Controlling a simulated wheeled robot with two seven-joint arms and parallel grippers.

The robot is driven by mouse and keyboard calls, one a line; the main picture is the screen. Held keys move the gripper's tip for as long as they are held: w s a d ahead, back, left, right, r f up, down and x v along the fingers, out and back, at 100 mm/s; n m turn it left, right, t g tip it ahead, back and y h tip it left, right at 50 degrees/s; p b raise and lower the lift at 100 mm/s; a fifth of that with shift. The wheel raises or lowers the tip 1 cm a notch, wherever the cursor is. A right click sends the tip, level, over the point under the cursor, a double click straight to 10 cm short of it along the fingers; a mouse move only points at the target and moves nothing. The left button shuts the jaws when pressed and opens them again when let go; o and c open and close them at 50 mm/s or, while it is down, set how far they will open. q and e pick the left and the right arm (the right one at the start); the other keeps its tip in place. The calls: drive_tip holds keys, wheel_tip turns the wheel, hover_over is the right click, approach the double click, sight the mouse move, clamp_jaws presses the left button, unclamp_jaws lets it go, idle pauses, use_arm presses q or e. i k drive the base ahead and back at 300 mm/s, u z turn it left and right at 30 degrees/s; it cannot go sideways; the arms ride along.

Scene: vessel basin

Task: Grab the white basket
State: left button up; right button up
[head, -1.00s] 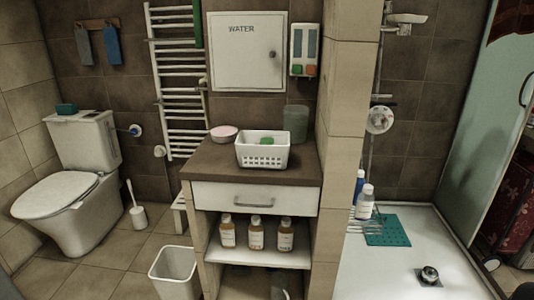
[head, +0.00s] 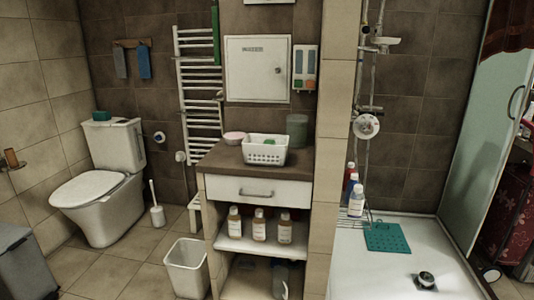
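The white basket (head: 265,154) stands upright on the dark top of the cabinet (head: 222,164), near the middle of the head view. It has slotted sides, and a green item (head: 268,142) shows inside it. Neither of my grippers is in view, and nothing is touching the basket from my side.
A pink-topped bowl (head: 234,138) and a grey-green container (head: 297,128) stand behind the basket. A tiled wall (head: 333,150) rises right of the cabinet. Several bottles stand on the shelf below. A white bin (head: 187,268) is on the floor at left.

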sight(255, 152)
drive_tip(key=u, duration=0.8)
drive_tip(key=i, duration=0.75)
drive_tip(key=u, duration=0.55)
drive_tip(key=i, duration=1)
drive_tip(key=z, duration=0.5)
